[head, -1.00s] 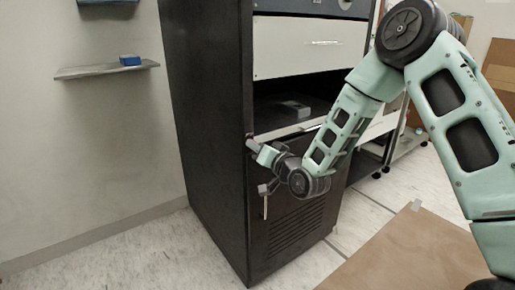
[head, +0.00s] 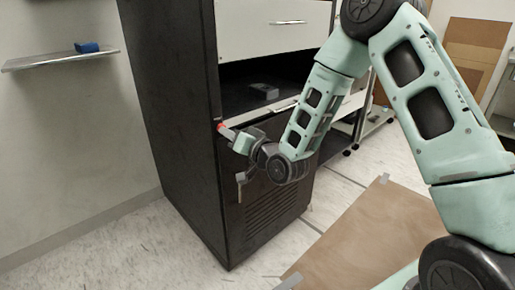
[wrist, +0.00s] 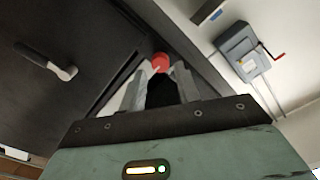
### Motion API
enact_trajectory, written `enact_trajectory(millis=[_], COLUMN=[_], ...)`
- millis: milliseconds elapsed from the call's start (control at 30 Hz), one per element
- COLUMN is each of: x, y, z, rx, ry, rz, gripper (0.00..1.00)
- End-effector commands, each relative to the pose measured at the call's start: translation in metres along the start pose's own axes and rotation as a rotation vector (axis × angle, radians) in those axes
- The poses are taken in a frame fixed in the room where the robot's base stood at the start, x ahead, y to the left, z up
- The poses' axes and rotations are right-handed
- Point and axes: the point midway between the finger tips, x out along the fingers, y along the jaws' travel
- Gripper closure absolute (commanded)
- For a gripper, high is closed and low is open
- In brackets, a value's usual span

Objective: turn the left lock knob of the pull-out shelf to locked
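The left lock knob is a small red knob at the front left edge of the black cabinet, in the head view (head: 221,126) and the wrist view (wrist: 160,62). The pull-out shelf (head: 246,117) shows as a light strip at the cabinet opening. My gripper (head: 226,131) is at the knob. In the wrist view, its two grey fingers (wrist: 160,72) are apart, with a dark gap between them. The knob sits at the fingertips, between them; I cannot tell whether they touch it. The knob's setting is not readable.
The cabinet door below has a handle (head: 240,186), also in the wrist view (wrist: 45,62). A small grey object (head: 264,91) lies inside the opening. A wall shelf (head: 60,60) holds a blue object (head: 88,47). A brown board (head: 345,235) lies on the floor at right.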

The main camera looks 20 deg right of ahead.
Motion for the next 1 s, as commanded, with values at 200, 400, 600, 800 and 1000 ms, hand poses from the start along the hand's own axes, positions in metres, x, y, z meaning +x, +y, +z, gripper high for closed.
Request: enact_trajectory(millis=[200,400,600,800,1000], x=[-0.052,-0.095,-0.105,-0.119,-0.138], y=[0.001,-0.001,-0.003,-0.003,-0.002], z=[0.000,-0.002,-0.005,-0.005,-0.003], rx=[0.000,0.003,0.002,0.003,0.002], ry=[-0.003,-0.004,-0.005,-0.005,-0.004], rz=[0.004,0.003,0.003,0.004,0.002], gripper=[0.68,0.68,0.68,0.68,0.68])
